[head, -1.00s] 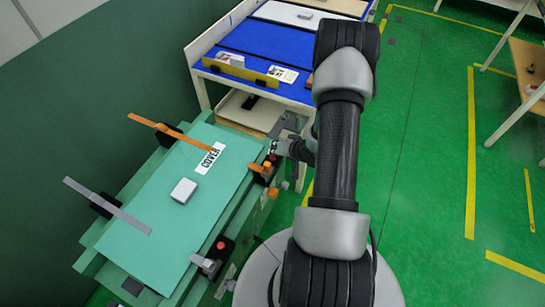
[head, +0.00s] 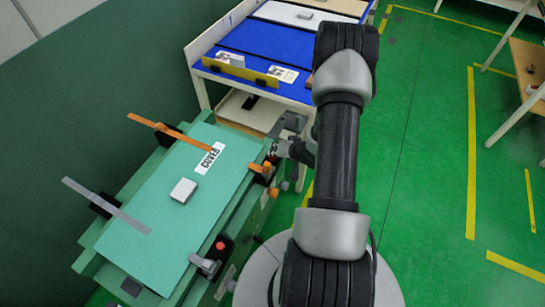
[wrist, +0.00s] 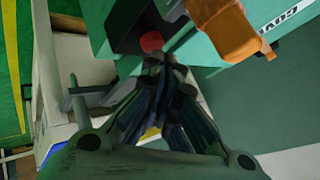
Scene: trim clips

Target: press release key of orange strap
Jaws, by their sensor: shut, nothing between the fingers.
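The orange strap (head: 150,127) runs from a black block at the far edge of the teal cover (head: 165,235); its near end stops over the cover. At the near edge, a black housing carries an orange buckle piece (head: 262,171), which also shows in the wrist view (wrist: 222,27). A red release key (wrist: 151,41) sits on the black housing beside that piece. My gripper (wrist: 167,64) is shut and empty, its fingertips just short of or at the red key; I cannot tell whether they touch. In the head view my gripper (head: 272,150) is beside the housing, partly hidden.
A grey strap (head: 105,205) and its buckle (head: 204,264) with another red key (head: 220,245) are at the front of the cover. A white block (head: 183,190) lies on the cover. A blue-topped bench (head: 262,45) stands behind.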

